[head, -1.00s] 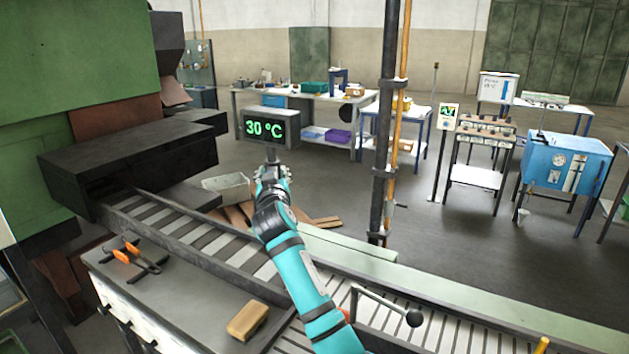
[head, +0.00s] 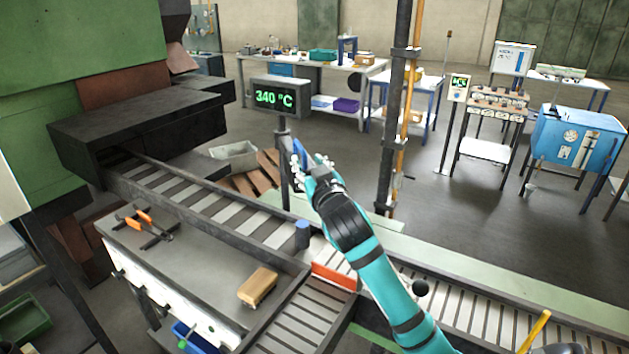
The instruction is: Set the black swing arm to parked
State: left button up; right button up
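A black ball knob (head: 421,288), which looks like the end of the black swing arm, shows over the roller conveyor just right of my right forearm. Its rod is hidden behind my forearm, so I cannot tell its angle. My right gripper (head: 304,166) is in front of the display post, well up and left of the knob and apart from it. Its fingers point away and I cannot make out whether they are open; a small blue shape shows at them. My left gripper is not in view.
A display (head: 275,97) reads 340 °C. A red-orange plate (head: 335,276) and a blue cylinder (head: 302,235) are at the conveyor. A bench (head: 205,270) holds orange-handled tongs (head: 146,226) and a tan block (head: 258,287). A black pole (head: 394,130) stands behind my arm.

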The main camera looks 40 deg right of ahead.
jog(key=v, duration=0.3)
jog(key=shift+s+b, duration=0.2)
jog(key=shift+b, duration=0.15)
dwell(0.3)
